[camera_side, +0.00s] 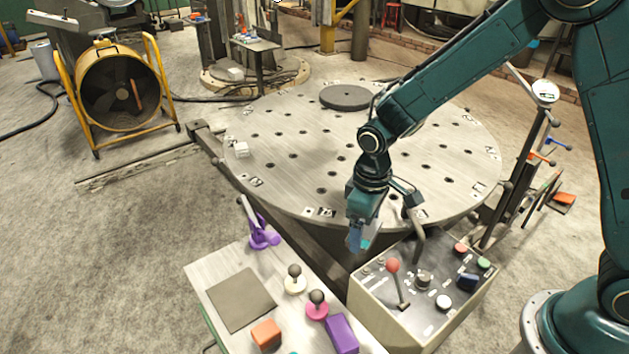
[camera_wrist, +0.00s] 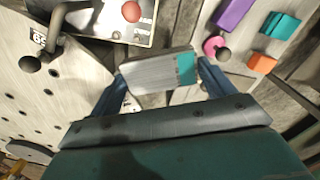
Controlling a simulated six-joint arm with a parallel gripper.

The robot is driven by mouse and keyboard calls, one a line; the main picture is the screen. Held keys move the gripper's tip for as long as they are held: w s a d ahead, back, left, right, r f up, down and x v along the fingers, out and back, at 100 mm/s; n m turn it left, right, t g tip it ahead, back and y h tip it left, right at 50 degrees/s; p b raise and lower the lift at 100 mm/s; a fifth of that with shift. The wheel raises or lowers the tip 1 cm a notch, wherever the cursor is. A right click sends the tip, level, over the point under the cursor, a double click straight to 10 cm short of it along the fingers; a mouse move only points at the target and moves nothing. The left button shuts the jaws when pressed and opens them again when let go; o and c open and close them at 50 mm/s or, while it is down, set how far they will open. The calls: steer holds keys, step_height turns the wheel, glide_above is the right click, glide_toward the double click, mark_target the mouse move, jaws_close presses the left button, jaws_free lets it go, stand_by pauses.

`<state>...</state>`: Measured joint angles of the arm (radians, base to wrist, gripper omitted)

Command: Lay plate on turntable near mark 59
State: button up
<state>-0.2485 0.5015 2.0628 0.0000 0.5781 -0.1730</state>
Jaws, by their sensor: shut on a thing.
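A flat grey plate with a teal end (camera_wrist: 150,74) is held between the two blue fingers of my gripper (camera_wrist: 160,85) in the wrist view. In the side view my gripper (camera_side: 357,238) points down just off the near rim of the turntable, beside the control box; the plate there is small and mostly hidden. The turntable (camera_side: 290,170) is a large round grey disc with dark holes and number marks along its rim. It also fills the left of the wrist view (camera_wrist: 60,95). A rim mark shows there (camera_wrist: 39,38), but I cannot read it surely.
A control box (camera_side: 440,310) with a red-knobbed lever stands close to my gripper. A bench (camera_side: 225,270) holds a purple clamp (camera_side: 262,238), knobs and coloured blocks. A dark disc (camera_side: 345,97) and a white block (camera_side: 241,149) sit on the turntable; much of its top is clear.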

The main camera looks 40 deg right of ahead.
steer(key=w+d+f+m, duration=0.2)
steer(key=d+m, duration=0.2)
steer(key=d, duration=0.6)
steer(key=shift+m, duration=0.4)
steer(key=shift+w, duration=0.15)
steer(key=w+d+r+m, duration=0.4)
steer(key=w+d+m, duration=0.3)
steer(key=w+m, duration=0.4)
steer(key=w+d+r+m, duration=0.3)
steer(key=w+d+m, duration=0.5)
steer(key=m, duration=1.3)
steer(key=shift+w+d+r, duration=0.25)
steer(key=shift+w+r, duration=0.1)
steer(key=shift+w, duration=1.75)
step_height(320, 180, down, 16)
steer(key=shift+r, duration=0.1)
